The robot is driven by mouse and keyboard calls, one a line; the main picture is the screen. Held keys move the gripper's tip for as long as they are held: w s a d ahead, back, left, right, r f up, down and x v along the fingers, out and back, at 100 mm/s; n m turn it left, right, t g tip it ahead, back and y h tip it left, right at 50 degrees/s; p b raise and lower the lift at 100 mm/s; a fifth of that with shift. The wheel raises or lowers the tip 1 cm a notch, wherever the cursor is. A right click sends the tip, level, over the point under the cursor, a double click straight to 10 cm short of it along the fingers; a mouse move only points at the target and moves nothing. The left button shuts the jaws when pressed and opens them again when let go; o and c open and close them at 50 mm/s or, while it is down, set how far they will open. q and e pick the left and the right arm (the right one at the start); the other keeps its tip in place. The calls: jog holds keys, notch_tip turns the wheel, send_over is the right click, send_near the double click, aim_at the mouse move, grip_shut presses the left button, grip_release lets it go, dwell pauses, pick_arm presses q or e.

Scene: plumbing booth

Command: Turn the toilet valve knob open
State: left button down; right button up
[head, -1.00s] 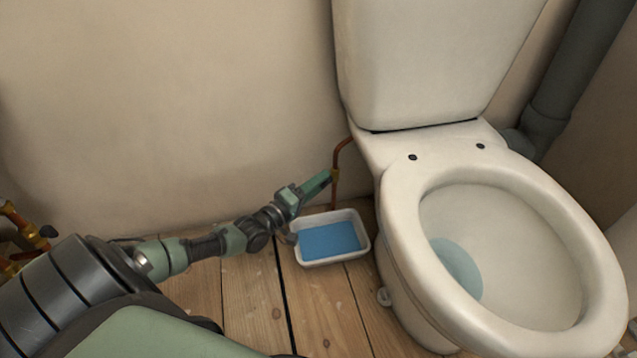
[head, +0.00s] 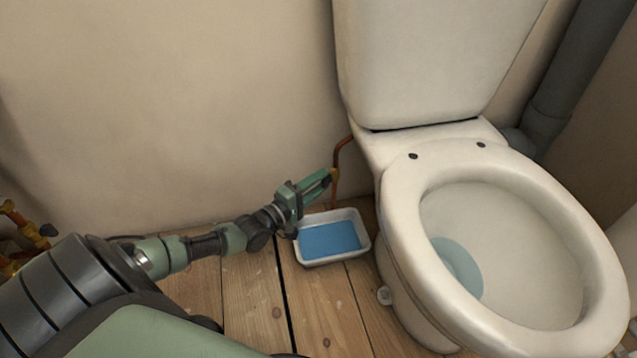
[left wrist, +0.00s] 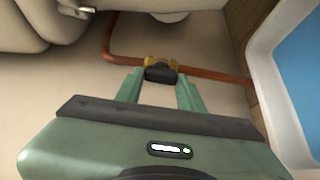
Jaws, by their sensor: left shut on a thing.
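The toilet valve is a small brass fitting (left wrist: 162,61) on a copper pipe (left wrist: 215,75) beside the toilet (head: 400,190). Its dark knob (left wrist: 160,74) faces my left gripper. In the left wrist view, the two green fingers of my left gripper (left wrist: 160,80) stand on either side of the knob and are shut on it. In the head view, my left gripper (head: 328,178) reaches the pipe left of the toilet, and the fingers hide most of the valve. My right gripper is not in view.
A white tray (head: 362,243) with a blue inside lies on the plank floor just below my left gripper. The wall (head: 200,110) is close behind. Other brass and copper pipework (head: 12,212) is at the far left. A grey waste pipe (head: 560,90) stands at the right.

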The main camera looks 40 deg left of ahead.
pick_arm(q)
jog(key=c, duration=0.9)
grip_release()
jog(key=s+p, duration=0.1)
jog(key=s, duration=0.1)
jog(key=s+p, duration=0.2)
jog(key=s, duration=0.1)
jog(key=s+a+p, duration=0.1)
jog(key=s, duration=0.1)
jog(key=shift+s+a, duration=0.1)
jog(key=shift+s, duration=0.3)
